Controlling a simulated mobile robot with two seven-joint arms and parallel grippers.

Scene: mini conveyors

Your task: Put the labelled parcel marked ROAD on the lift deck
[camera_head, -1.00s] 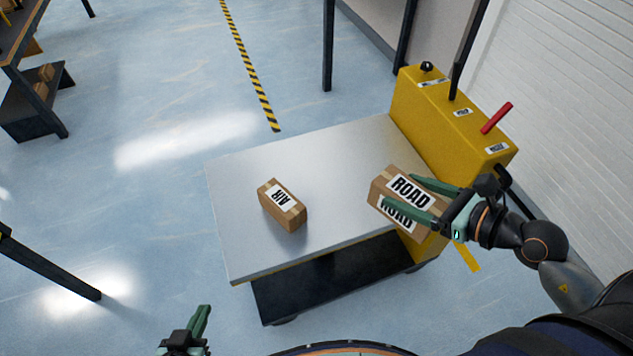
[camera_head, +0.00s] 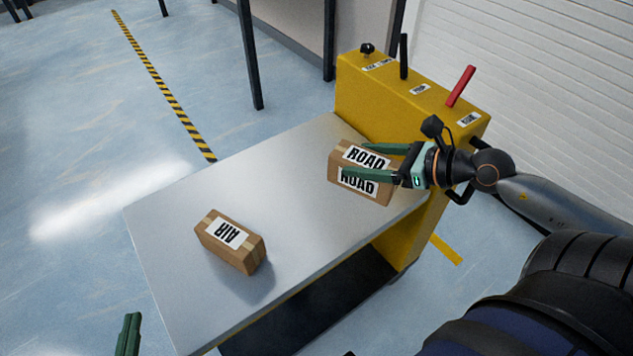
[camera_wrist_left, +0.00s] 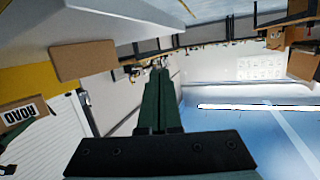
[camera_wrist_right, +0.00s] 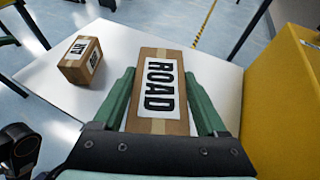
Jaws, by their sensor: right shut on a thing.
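The ROAD parcel (camera_head: 349,182) is a brown box with white ROAD labels, held over the right part of the grey lift deck (camera_head: 182,290), near the yellow column. My right gripper (camera_head: 378,162) is shut on it, with a green finger on each side. The right wrist view shows the parcel (camera_wrist_right: 157,88) between the fingers. I cannot tell whether its underside touches the deck. My left gripper (camera_head: 127,335) shows only a green fingertip at the lower left of the head view. In the left wrist view its fingers (camera_wrist_left: 158,100) appear close together with nothing between them.
An AIR parcel (camera_head: 231,243) stands on the left front part of the deck. The yellow control column (camera_head: 410,100) with a red lever (camera_head: 461,86) rises at the deck's right end. Bare deck lies between the two parcels. A striped line (camera_head: 165,88) marks the floor behind.

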